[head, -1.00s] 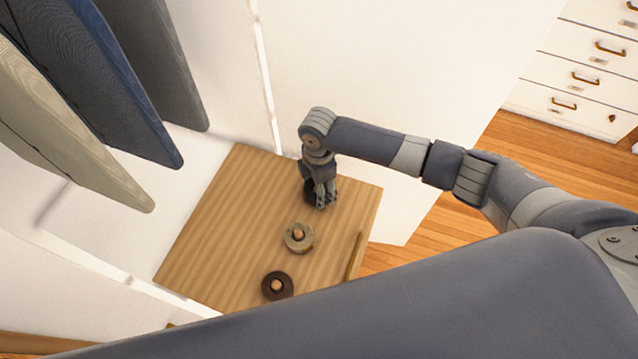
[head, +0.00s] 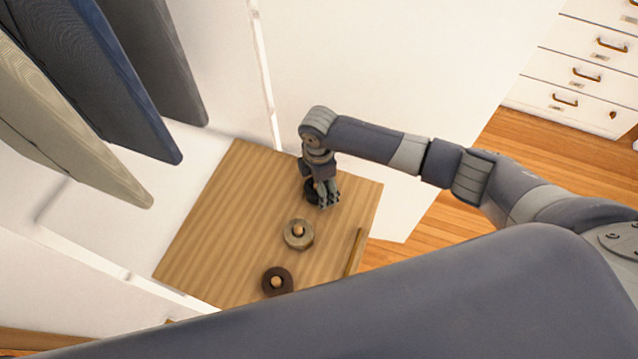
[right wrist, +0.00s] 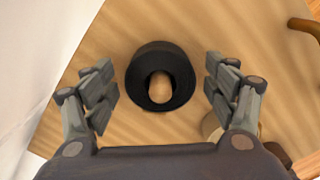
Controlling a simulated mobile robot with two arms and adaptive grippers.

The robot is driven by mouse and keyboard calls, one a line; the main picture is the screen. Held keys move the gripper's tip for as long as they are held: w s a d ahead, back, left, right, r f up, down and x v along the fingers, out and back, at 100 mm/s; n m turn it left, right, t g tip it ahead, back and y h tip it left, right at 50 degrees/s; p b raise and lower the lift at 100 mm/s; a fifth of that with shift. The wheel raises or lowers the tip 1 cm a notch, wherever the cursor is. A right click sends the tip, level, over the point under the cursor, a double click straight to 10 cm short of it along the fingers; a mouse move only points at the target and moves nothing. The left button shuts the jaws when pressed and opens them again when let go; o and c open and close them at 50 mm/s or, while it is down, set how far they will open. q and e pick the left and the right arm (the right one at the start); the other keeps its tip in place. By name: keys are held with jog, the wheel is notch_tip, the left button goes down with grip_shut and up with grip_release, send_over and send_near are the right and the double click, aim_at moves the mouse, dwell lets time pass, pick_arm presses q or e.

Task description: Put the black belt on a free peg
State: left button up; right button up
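The black belt is a rolled coil (right wrist: 135,78) lying on the wooden board (right wrist: 225,40). In the right wrist view a light wooden peg (right wrist: 160,86) shows inside its central hole, so the coil sits around the peg. In the head view the black coil (head: 311,191) is partly hidden by my right gripper (head: 326,196). The right gripper (right wrist: 160,88) is open, with one finger on each side of the coil and a visible gap to it on both sides. My left gripper is out of view.
A tan coiled belt (head: 291,243) and a dark brown one (head: 268,289) sit around other pegs on the board. A wooden handle (head: 355,253) is at the board's right edge. Hanging garments (head: 130,80) are upper left; white walls enclose the board's back.

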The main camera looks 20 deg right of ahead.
jog(key=shift+r, duration=0.1)
notch_tip(320, 180, up, 12)
dwell(0.6)
